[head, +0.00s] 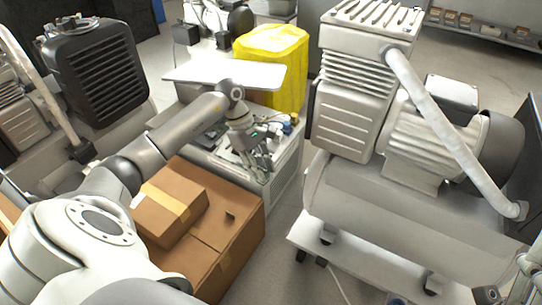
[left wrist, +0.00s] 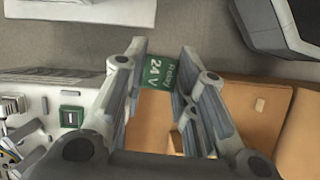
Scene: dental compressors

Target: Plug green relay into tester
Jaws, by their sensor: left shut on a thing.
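My left gripper (head: 262,172) is shut on a green relay (left wrist: 157,76). The relay sits between the fingertips in the left wrist view (left wrist: 158,78), with white lettering that reads "Relay 24". In the head view the relay is too small to make out. A pale panel (left wrist: 42,100), which looks like the tester, lies left of the gripper in the wrist view. It carries a green square (left wrist: 72,117) and dark slots. The held relay is apart from this panel. Pale jointed parts at the head view's lower right edge may be my right gripper (head: 529,268); its jaws are unclear.
Cardboard boxes (head: 228,262) stand below my left arm. A grey cart (head: 285,165) holds the small parts. A large compressor (head: 420,205) fills the right. Some grey floor (head: 270,240) is clear between.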

